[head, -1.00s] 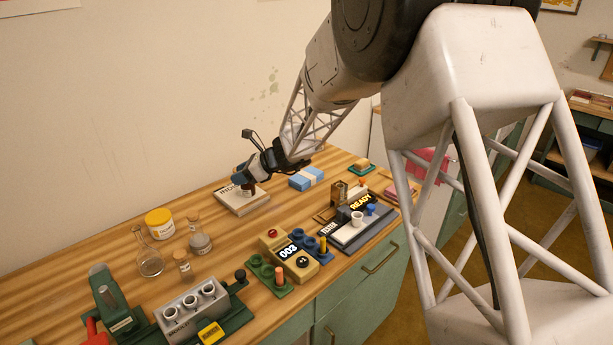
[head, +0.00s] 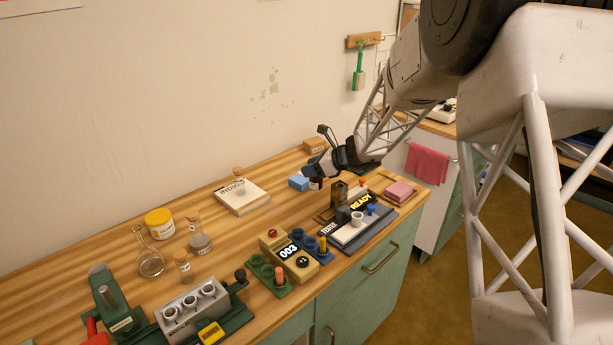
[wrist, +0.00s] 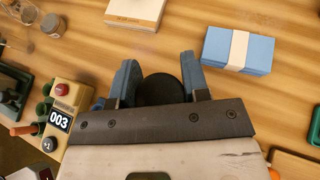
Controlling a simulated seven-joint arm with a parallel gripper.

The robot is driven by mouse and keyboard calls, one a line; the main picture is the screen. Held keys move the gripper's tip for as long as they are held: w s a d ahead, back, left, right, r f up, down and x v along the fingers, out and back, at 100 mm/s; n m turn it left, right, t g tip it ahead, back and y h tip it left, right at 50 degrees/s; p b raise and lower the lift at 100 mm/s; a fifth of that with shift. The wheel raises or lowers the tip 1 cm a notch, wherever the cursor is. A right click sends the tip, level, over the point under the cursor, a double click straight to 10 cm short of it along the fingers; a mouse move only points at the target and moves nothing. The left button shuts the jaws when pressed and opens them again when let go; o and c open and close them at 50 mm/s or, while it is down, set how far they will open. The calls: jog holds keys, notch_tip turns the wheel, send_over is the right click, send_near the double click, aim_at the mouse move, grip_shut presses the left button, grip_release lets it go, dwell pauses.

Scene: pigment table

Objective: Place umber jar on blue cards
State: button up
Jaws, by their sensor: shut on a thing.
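My gripper (head: 313,174) is shut on a small dark jar, taken as the umber jar (head: 316,184). In the wrist view its round black top (wrist: 160,90) sits between my blue fingertips (wrist: 160,75). Its label cannot be read. The blue cards (head: 297,182) are a blue stack with a pale band, lying flat on the table. In the wrist view the blue cards (wrist: 215,48) are ahead and to the right of the jar, apart from it in the picture. My gripper partly hides the stack in the head view.
A white book (head: 243,206) marked INDIGO lies left of the cards, with a cork-topped glass jar (head: 239,173) on it. The READY device (head: 352,232) stands in front of the cards. Bare wood lies between book and cards.

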dwell(0.4)
jog(key=w+a+f, duration=0.1)
jog(key=w+a, duration=0.2)
jog(key=w, duration=1.2)
jog(key=shift+w+a+f, duration=0.2)
jog(key=shift+w, duration=0.15)
jog(key=shift+f, duration=0.1)
jog(key=shift+f, duration=1.65)
jog(key=shift+f, duration=0.15)
jog(key=o, duration=1)
